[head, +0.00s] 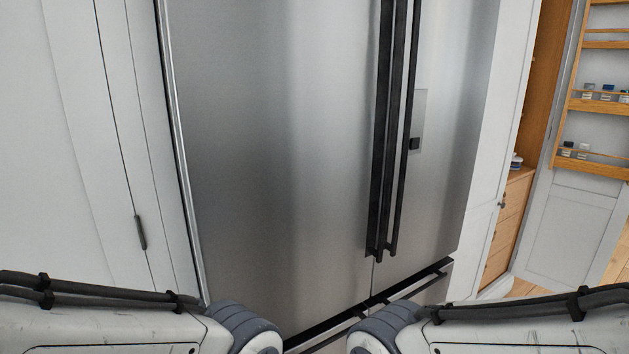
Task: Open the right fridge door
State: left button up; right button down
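The steel fridge stands in front of me with both upper doors looking shut. The right fridge door (455,100) is the narrower-looking one, on the right, with a small panel (417,125) on it. Its long black vertical handle (403,150) is beside the left door's handle (378,160), close to the middle seam. The left fridge door (270,130) fills the centre of the view. Parts of both my arms show at the bottom edge, below the handles. Neither of my grippers is in view.
A drawer with a dark horizontal handle (425,280) is below the doors. White cabinet panels (60,130) stand to the left. At the right, an open cupboard with wooden drawers (505,225) has its door swung out, carrying racks (600,105) of small jars. Some wooden floor shows there.

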aim_at(447, 46)
jog(key=z, duration=2)
jog(key=i, duration=0.6)
jog(key=u, duration=1.85)
